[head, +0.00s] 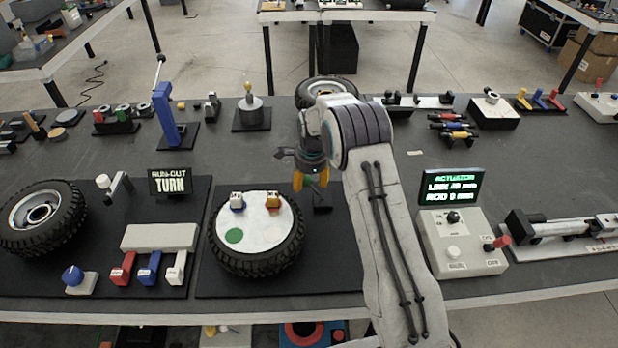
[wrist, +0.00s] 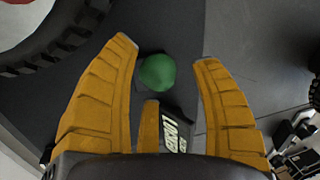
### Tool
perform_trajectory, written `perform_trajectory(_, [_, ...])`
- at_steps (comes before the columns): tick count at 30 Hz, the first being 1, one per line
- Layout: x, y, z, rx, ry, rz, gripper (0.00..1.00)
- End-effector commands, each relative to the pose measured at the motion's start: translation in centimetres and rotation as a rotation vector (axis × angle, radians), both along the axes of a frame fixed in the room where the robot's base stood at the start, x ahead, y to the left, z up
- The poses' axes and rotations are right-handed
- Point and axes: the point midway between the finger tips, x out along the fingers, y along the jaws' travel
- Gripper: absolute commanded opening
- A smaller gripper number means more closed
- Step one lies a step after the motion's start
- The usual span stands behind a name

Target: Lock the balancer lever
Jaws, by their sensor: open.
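The balancer is a tyre with a white disc face (head: 262,238) on a dark base plate in the head view. In the wrist view a round green knob (wrist: 157,72), which looks like the lever's end, lies between the finger tips. A dark block with white lettering reading roughly "LOCKED" (wrist: 174,132) sits just below it, partly hidden by a finger. The lever's shaft is not clearly seen. My gripper (head: 311,182) is open above the plate, right of the tyre. In the wrist view its yellow fingers (wrist: 166,60) stand apart on either side of the knob, with gaps.
A second tyre (head: 42,215) and a run-out panel (head: 152,238) with coloured switches stand at the left. An actuator control box (head: 458,240) stands right of my arm. A blue post (head: 166,112) and a grey cylinder (head: 252,112) stand behind.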

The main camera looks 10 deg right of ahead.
Motion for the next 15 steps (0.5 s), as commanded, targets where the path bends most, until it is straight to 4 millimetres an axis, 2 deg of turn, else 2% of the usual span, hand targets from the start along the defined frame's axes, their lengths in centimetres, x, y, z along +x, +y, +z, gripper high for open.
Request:
perform_trajectory(9, [0.04,-0.01,-0.23,0.0,0.0,0.0,0.58])
perform_trajectory(10, [0.04,-0.01,-0.23,0.0,0.0,0.0,0.61])
perform_trajectory(15, [0.04,0.0,-0.21,0.0,0.0,0.0,0.45])
